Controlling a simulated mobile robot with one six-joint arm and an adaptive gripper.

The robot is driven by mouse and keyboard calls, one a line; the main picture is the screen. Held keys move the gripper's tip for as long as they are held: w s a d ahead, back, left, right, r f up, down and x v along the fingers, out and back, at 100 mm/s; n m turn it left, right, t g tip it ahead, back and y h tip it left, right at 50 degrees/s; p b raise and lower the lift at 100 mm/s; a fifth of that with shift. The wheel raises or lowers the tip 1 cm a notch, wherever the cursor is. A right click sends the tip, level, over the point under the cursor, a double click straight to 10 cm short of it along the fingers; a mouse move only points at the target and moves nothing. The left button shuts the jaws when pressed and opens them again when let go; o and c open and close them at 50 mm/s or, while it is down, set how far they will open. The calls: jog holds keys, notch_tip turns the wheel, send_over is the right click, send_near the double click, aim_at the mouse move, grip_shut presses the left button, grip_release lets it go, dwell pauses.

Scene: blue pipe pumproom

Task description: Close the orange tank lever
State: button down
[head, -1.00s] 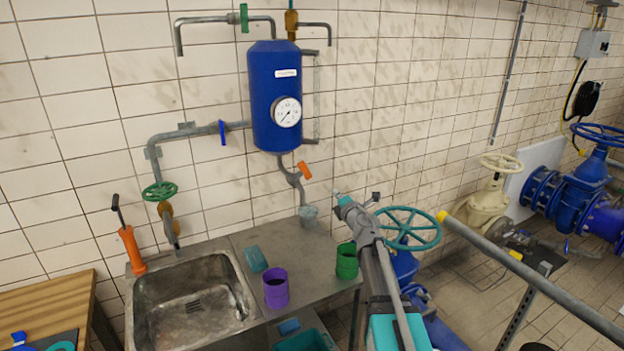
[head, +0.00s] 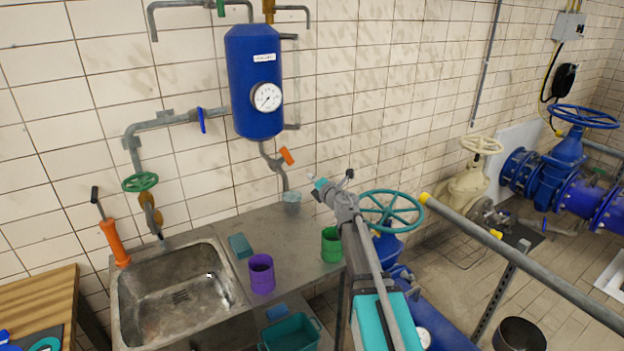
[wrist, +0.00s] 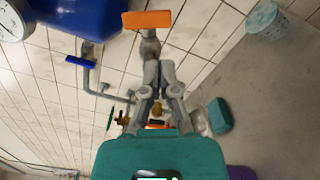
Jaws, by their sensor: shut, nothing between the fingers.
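The orange tank lever (head: 287,156) sits on the grey drain pipe under the blue tank (head: 255,80). It is tilted and sticks out to the right of the pipe. In the wrist view the lever (wrist: 147,19) lies crosswise at the top, beyond the fingertips. My gripper (head: 318,184) is below and to the right of the lever in the head view. In the wrist view my gripper (wrist: 152,66) is shut and empty, its fingers together and pointing toward the lever. A gap shows between them; its depth is unclear.
A blue-handled valve (head: 201,120) is on the pipe left of the tank. A purple cup (head: 261,274) and a green cup (head: 331,245) stand on the counter beside the sink (head: 175,295). A teal handwheel (head: 391,210) is right of my arm.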

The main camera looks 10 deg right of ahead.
jog(key=x, duration=1.2)
jog(key=shift+w+a, duration=0.1)
jog(key=shift+w, duration=0.3)
jog(key=shift+f, duration=0.1)
dwell(0.4)
jog(key=shift+s+d+f, duration=0.2)
jog(key=shift+s+f, duration=0.05)
jog(key=shift+s, duration=0.2)
jog(key=b, duration=0.4)
send_near(292, 162)
jog(key=s+d+f, duration=0.3)
jog(key=shift+s+d+f, duration=0.25)
jog(key=shift+s+f, duration=0.05)
jog(key=shift+s, duration=0.1)
